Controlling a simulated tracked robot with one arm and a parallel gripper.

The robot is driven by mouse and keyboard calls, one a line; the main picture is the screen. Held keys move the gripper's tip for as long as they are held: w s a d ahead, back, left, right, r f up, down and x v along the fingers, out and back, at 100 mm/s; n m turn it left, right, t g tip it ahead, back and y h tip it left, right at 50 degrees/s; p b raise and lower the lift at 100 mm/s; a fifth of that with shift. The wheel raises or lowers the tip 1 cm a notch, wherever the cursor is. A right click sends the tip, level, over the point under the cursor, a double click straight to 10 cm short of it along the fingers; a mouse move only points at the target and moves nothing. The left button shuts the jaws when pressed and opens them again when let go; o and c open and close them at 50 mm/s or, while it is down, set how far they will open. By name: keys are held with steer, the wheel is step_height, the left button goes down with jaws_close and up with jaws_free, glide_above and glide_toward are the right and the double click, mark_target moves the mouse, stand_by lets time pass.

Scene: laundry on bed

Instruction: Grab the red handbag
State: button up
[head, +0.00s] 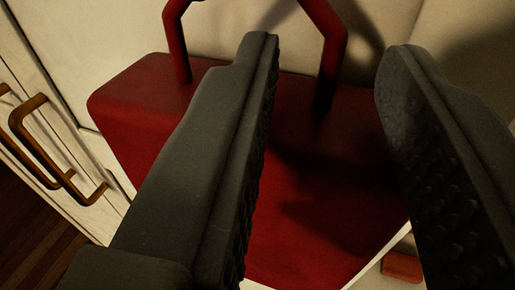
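The red handbag (312,225) fills the middle of the head view, with its red handle (327,22) rising at the top and cut off by the picture's edge. My gripper (325,58) is open, with one dark ridged finger on the left and one on the right. The fingers reach over the bag, and the front of the bag and part of its handle show between them. The left finger hides part of the bag. I see nothing held between the fingers, and cannot tell whether they touch the bag.
A pale wall or panel (230,30) stands behind the bag. At left is a white cabinet front (60,95) with brown handles (40,140), above a dark wooden floor (35,245). A small reddish-orange object (402,266) shows at lower right.

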steer(key=shift+w+d+f, duration=0.1)
steer(key=shift+w+f, duration=0.05)
steer(key=shift+w, duration=0.7)
jaws_close()
stand_by(0.8)
